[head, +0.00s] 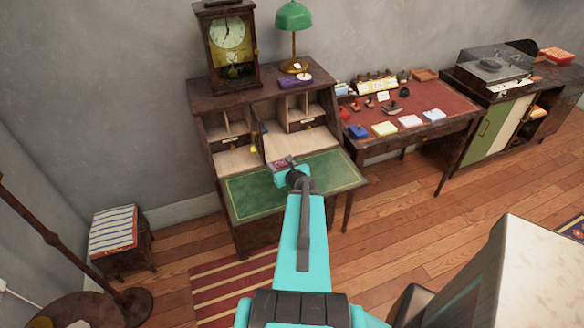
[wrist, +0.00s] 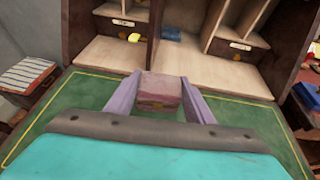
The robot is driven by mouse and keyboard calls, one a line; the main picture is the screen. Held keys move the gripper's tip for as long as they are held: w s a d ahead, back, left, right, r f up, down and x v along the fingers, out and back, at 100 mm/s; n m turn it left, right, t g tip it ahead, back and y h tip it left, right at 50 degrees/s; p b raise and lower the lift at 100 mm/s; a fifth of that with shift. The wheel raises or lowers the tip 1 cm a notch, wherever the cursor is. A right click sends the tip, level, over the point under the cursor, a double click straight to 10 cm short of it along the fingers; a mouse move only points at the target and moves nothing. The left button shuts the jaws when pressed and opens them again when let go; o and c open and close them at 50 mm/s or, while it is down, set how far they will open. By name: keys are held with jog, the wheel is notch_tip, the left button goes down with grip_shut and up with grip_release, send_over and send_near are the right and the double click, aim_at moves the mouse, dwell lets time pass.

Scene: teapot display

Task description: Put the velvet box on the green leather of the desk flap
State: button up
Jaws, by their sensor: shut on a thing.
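A small dusty-pink box, which I take to be the velvet box (wrist: 161,88), is between my gripper's two purple fingers (wrist: 164,102) in the wrist view. A small brass-coloured spot shows low on its front. In the head view the box (head: 279,163) is partly hidden by my gripper (head: 284,171). My gripper is shut on it, over the back part of the open desk flap. The flap's green leather (head: 250,195) has a gold line near its border. I cannot tell whether the box touches the leather.
Behind the flap are the desk's wooden pigeonholes (head: 238,160). A clock (head: 229,47), a green lamp (head: 293,16) and a purple item (head: 293,82) stand on the desk's top. The leather is clear left and right of my gripper. A red-topped table (head: 440,99) stands to the right.

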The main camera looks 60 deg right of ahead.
jog(key=w+a+r+n+t+y+b, duration=0.15)
jog(key=w+a+r+n+y, duration=0.3)
jog(key=w+a, duration=0.6)
jog(key=w+a+r+n+t+y+b, duration=0.15)
jog(key=w+a+r+n+y, duration=0.3)
jog(key=w+a, duration=0.65)
jog(key=a+r+n+g+y+b, duration=0.1)
jog(key=a+r+n+g+y, duration=0.1)
jog(key=a, duration=1.4)
jog(key=w+a+r+n+g+y+b, duration=0.1)
jog(key=a+n+y, duration=0.5)
jog(key=a, duration=1.1)
notch_tip(320, 180, up, 2)
jog(key=g+y+b, duration=0.1)
jog(key=g, duration=0.2)
jog(key=shift+w+a+n+g+y, duration=0.15)
jog(key=shift+a+n+g+y, duration=0.05)
jog(key=shift+n+g+y, duration=0.1)
